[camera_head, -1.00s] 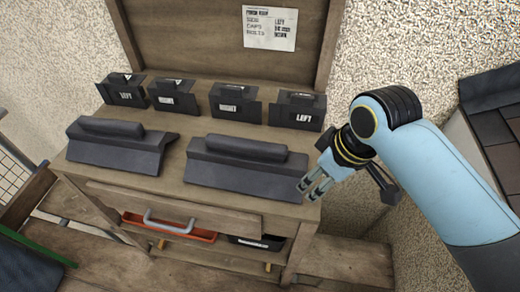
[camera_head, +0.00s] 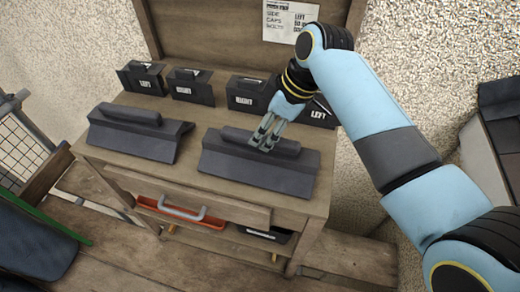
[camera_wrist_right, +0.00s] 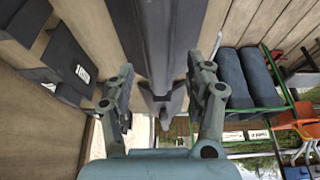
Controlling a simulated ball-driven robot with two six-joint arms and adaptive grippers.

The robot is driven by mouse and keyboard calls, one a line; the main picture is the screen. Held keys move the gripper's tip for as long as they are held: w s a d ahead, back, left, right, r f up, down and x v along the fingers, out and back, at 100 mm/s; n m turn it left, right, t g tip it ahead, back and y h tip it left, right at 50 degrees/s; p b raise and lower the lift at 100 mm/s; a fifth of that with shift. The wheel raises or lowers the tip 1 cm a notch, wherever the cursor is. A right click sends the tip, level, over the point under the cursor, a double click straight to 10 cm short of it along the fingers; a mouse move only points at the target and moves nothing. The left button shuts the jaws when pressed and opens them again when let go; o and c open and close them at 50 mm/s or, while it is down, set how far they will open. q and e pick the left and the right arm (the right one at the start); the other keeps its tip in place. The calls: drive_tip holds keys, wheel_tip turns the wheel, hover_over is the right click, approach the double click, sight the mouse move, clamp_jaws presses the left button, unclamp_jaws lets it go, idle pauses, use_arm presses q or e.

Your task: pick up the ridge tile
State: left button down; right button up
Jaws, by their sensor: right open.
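Two dark grey ridge tiles lie side by side on the wooden bench, a left one (camera_head: 138,135) and a right one (camera_head: 245,165), each with a raised rounded ridge along its top. My right gripper (camera_head: 264,142) is over the right tile's raised ridge, near its middle. In the right wrist view the open fingers (camera_wrist_right: 160,100) stand on either side of the tile's ridge (camera_wrist_right: 152,45), with gaps between. Whether the fingertips touch the tile cannot be told. My left gripper is not in view.
Several dark end pieces labelled LEFT or RIGHT, one of them here (camera_head: 190,87), stand along the bench's back, close behind the tiles. A paper note (camera_head: 290,20) is on the backboard. An orange tray (camera_head: 182,212) sits below the bench top (camera_head: 200,112). Dark roof tiles (camera_head: 500,120) are at far right.

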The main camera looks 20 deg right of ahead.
drive_tip(key=x, duration=0.3)
drive_tip(key=shift+w+a+f, duration=0.15)
drive_tip(key=shift+w+f, duration=0.1)
drive_tip(key=shift+f, duration=0.05)
clamp_jaws()
drive_tip(key=shift+r, duration=0.1)
